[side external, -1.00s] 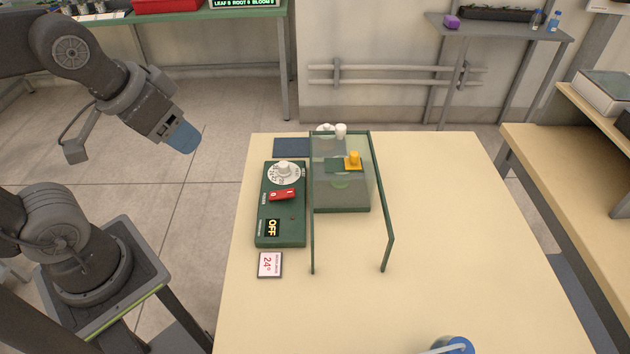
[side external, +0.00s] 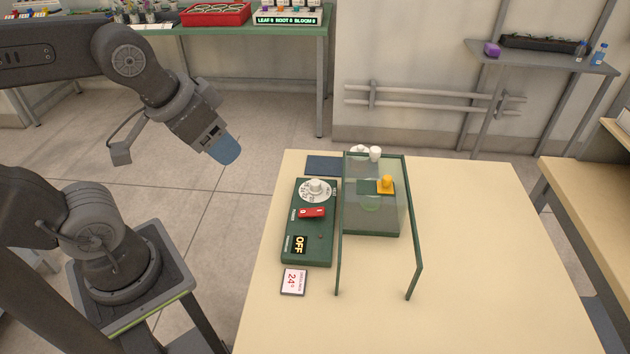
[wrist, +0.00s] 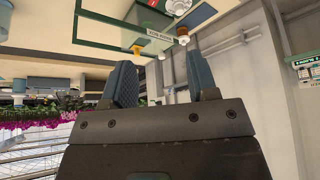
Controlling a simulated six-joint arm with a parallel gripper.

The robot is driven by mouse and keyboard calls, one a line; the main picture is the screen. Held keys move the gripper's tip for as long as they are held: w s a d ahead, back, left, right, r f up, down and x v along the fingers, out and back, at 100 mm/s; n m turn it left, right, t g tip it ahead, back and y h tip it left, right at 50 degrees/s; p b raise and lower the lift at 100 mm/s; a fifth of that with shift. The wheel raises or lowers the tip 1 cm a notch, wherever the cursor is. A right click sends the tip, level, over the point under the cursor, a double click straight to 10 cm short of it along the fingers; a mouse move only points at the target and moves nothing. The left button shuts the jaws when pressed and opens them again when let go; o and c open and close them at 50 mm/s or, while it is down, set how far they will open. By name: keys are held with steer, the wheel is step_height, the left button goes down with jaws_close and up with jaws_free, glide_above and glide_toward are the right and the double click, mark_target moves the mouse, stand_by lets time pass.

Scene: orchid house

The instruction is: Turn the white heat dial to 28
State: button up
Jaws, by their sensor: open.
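The white heat dial (side external: 316,187) sits at the far end of a green control box (side external: 290,247) on the table. Its numbers are too small to read. A small card (side external: 293,282) reading 24° lies in front of the box. My gripper (side external: 226,150) is in the air, left of the table and apart from the dial. In the wrist view my gripper (wrist: 163,82) is open, with nothing between its fingers; the dial (wrist: 178,6) shows at the top edge.
White items (side external: 375,153) and a dark blue mat (side external: 322,166) lie behind. The table's right side (side external: 480,250) is clear.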

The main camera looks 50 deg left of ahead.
steer(key=w+a+n+g, duration=0.1)
steer(key=w+n+g, duration=0.15)
steer(key=w, duration=0.55)
steer(key=n+g, duration=0.3)
steer(key=n, duration=0.4)
glide_above(315, 182)
step_height(315, 182, down, 11)
step_height(315, 182, down, 13)
steer(key=shift+f, duration=0.1)
steer(key=c, duration=0.9)
steer(key=shift+c, duration=0.2)
